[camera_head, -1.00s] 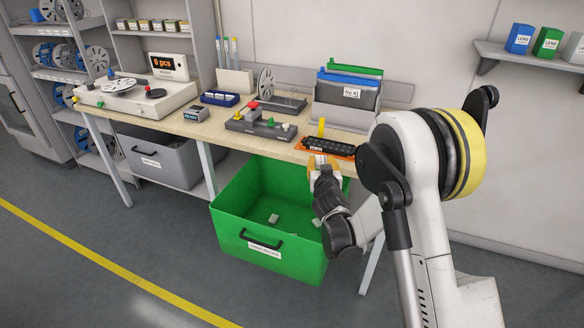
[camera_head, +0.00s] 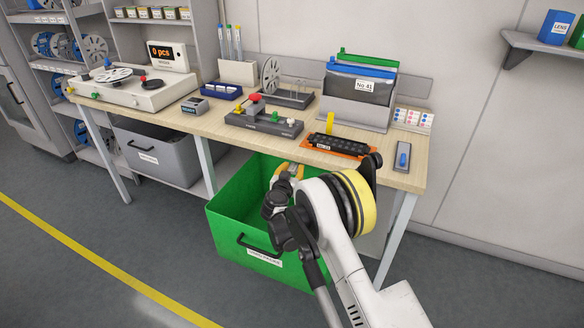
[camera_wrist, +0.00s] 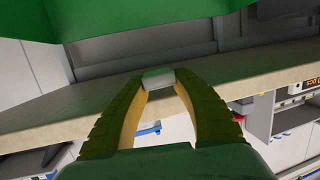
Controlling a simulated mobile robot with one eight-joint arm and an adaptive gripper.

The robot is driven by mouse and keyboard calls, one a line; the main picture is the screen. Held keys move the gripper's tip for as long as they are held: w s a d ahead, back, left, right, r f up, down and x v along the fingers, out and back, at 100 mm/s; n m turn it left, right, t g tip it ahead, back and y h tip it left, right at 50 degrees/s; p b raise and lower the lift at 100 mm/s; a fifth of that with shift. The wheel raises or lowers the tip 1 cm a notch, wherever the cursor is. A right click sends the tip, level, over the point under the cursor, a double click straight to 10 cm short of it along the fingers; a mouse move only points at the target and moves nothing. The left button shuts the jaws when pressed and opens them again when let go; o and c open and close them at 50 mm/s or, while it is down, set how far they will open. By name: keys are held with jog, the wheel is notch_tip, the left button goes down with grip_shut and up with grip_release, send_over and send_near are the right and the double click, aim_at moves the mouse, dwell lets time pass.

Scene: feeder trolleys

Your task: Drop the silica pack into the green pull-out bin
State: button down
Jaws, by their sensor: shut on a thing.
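A small pale silica pack (camera_wrist: 158,78) is pinched between the fingertips of my gripper in the wrist view. My gripper (camera_head: 290,170) shows yellowish fingers in the head view, in front of the bench edge and across the back of the green bin's opening. The green pull-out bin (camera_head: 232,222) stands pulled out below the bench, open at the top, with a black handle and a label on its front. Its green also fills the top of the wrist view (camera_wrist: 170,18). My arm hides much of the bin's inside. The gripper's exact height over the bin is hard to tell.
The bench (camera_head: 400,170) carries an orange tray (camera_head: 350,152) with a black strip, a grey fixture (camera_head: 262,122) and a file holder (camera_head: 355,112). A grey bin (camera_head: 160,160) is at the left below the bench. The floor in front is clear.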

jog(key=f+b, duration=0.1)
jog(key=f, duration=0.4)
jog(key=shift+a+b, duration=0.2)
jog(key=shift+b, duration=0.2)
jog(key=c, duration=1)
grip_release()
jog(key=shift+s, duration=0.1)
jog(key=v, duration=1.2)
